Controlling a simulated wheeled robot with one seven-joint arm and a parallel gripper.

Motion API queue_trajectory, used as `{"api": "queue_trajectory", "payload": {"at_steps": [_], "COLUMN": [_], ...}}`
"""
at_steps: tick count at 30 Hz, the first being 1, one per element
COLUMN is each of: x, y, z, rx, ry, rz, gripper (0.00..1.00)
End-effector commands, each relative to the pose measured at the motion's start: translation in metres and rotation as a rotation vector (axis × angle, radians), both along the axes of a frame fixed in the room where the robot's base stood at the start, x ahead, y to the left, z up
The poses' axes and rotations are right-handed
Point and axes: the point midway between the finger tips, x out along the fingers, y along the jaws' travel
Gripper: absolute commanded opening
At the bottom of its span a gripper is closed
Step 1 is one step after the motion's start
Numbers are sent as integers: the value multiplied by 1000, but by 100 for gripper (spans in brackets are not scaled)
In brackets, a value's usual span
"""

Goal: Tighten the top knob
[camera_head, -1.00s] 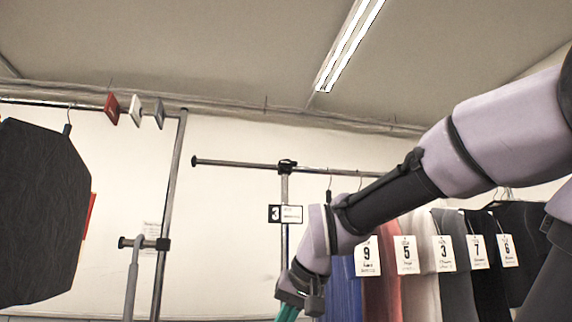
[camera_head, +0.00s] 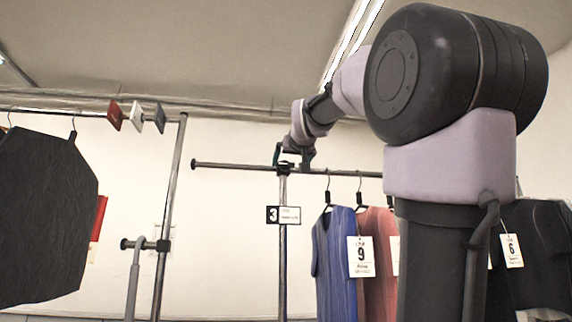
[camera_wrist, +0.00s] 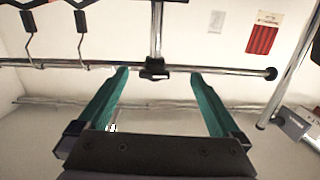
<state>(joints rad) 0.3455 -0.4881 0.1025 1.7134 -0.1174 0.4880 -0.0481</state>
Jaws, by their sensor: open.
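The top knob (camera_wrist: 154,70) is a small black piece on the joint where the upright post meets the top rail (camera_wrist: 215,70). In the wrist view it lies between the tips of my teal fingers. My gripper (camera_wrist: 160,73) is open, one finger on each side of the knob with clear gaps. In the head view, my gripper (camera_head: 277,154) is at the top of the post (camera_head: 283,245), just above the rail (camera_head: 235,165). My wrist partly hides the joint there, and the knob cannot be made out clearly.
Blue (camera_head: 335,265) and pink (camera_head: 378,255) garments with number tags hang right of the post. A sign marked 3 (camera_head: 283,214) is on the post. Another rack with a dark garment (camera_head: 45,215) stands at left. My arm covers much of the right side.

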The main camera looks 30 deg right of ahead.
Motion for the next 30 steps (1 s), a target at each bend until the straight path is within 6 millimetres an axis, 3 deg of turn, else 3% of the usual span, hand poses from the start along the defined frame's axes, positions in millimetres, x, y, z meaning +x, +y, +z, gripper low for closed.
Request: {"api": "queue_trajectory", "payload": {"at_steps": [2,5,21,30], "x": [1,4,89,104], "y": [-6,-9,-33,-37], "z": [26,38,37,37], "rx": [-37,-56,-54,-54], "ry": [-46,-67,-66,-67], "rz": [-18,-25,-23,-22], "gripper": [100,100,100,100]}}
